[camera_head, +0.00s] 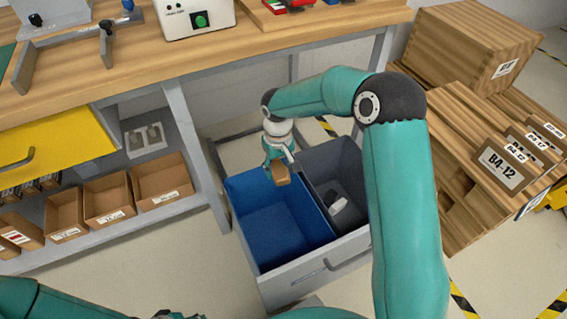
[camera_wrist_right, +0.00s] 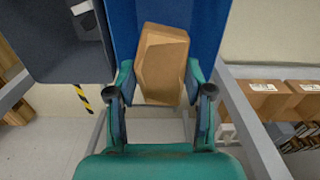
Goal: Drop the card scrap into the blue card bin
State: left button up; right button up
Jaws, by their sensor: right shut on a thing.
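The card scrap (camera_wrist_right: 162,65), a brown angular piece, sits between the fingers of my right gripper (camera_wrist_right: 160,95) in the right wrist view. In the head view my right gripper (camera_head: 278,172) is shut on the scrap (camera_head: 281,177), above the back part of the blue card bin (camera_head: 268,228). The blue bin also shows behind the scrap in the right wrist view (camera_wrist_right: 208,30). The visible part of the bin's floor is bare. My left gripper shows only as a small part at the bottom edge of the head view (camera_head: 178,315); its fingers cannot be made out.
A grey bin (camera_head: 322,165) beside the blue one holds a small pale and dark item (camera_head: 338,204). Both sit in a pulled-out drawer (camera_head: 318,268) under the wooden bench (camera_head: 170,65). Brown boxes (camera_head: 162,180) line a shelf at left. Wooden crates (camera_head: 490,150) stand at right.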

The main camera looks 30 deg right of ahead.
aim_at(279, 169)
jog(key=o, duration=0.9)
jog(key=shift+c, duration=0.2)
notch_tip(279, 169, up, 12)
jog(key=shift+f, duration=0.1)
dwell(0.4)
